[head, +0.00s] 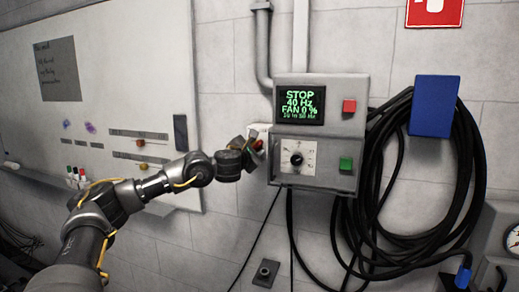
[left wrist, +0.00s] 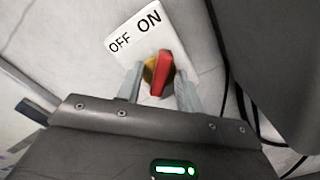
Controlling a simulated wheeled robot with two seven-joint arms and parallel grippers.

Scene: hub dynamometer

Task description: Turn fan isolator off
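The fan isolator is a red handle (left wrist: 162,74) on a yellow base (left wrist: 149,70), set on a white plate (left wrist: 174,40) marked OFF and ON. In the left wrist view the handle's upper end points nearer ON than OFF. My left gripper (left wrist: 159,90) is open, with one finger on each side of the handle and gaps visible between. In the head view my left gripper (head: 254,147) is at the isolator and hides most of it; the white plate (head: 259,128) shows just left of the control box. My right gripper is in neither view.
The grey control box (head: 318,185) stands close right of my left gripper. Its display (head: 300,105) reads STOP, 40 Hz, FAN 0 %. It carries a red button (head: 349,106), green button (head: 345,164) and dial (head: 296,159). Coiled black cables (head: 470,170) hang further right; a whiteboard (head: 100,60) is left.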

